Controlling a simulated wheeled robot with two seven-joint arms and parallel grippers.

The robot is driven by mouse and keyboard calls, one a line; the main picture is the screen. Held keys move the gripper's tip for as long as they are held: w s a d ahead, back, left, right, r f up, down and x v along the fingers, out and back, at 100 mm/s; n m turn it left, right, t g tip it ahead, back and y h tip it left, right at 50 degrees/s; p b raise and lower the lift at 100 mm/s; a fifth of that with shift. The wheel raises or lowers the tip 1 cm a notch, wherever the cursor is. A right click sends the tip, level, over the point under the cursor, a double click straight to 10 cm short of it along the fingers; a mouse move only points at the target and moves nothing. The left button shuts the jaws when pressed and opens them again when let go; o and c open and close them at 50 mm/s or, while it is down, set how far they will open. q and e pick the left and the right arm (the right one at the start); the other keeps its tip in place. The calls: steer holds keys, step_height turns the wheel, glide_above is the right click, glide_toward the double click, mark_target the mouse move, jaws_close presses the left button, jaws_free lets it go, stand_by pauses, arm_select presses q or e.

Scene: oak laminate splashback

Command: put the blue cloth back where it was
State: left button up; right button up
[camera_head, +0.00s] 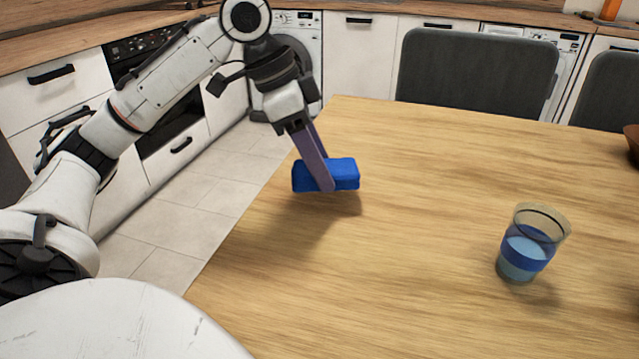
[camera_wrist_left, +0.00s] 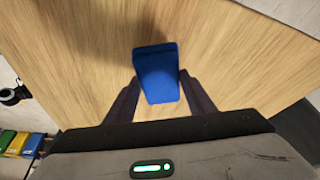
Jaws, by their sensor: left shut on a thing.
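The blue cloth (camera_head: 343,172) is a small folded block near the left edge of the wooden table (camera_head: 430,200). My left gripper (camera_head: 322,180) is shut on it, with the fingers reaching down over its sides. A shadow lies on the table below and in front of the cloth, and the cloth looks held a little above the top. In the left wrist view the cloth (camera_wrist_left: 157,75) sits between the two fingers (camera_wrist_left: 158,95) and sticks out beyond them. My right gripper is not in view.
A glass (camera_head: 532,245) with blue liquid stands on the table at the right. A brown object (camera_head: 632,145) is cut off at the right edge. Dark chairs (camera_head: 475,75) stand behind the table. The table's middle is clear. Tiled floor (camera_head: 190,215) lies to its left.

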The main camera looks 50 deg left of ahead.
arm_select(q)
step_height(320, 180, down, 4)
steer(key=shift+r+b, duration=0.15)
steer(key=shift+b, duration=0.75)
steer(key=shift+r, duration=0.1)
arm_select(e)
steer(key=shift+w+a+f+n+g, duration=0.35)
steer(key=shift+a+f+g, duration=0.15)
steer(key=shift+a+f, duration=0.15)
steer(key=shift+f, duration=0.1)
arm_select(q)
steer(key=o, duration=0.9)
steer(key=shift+o, duration=0.2)
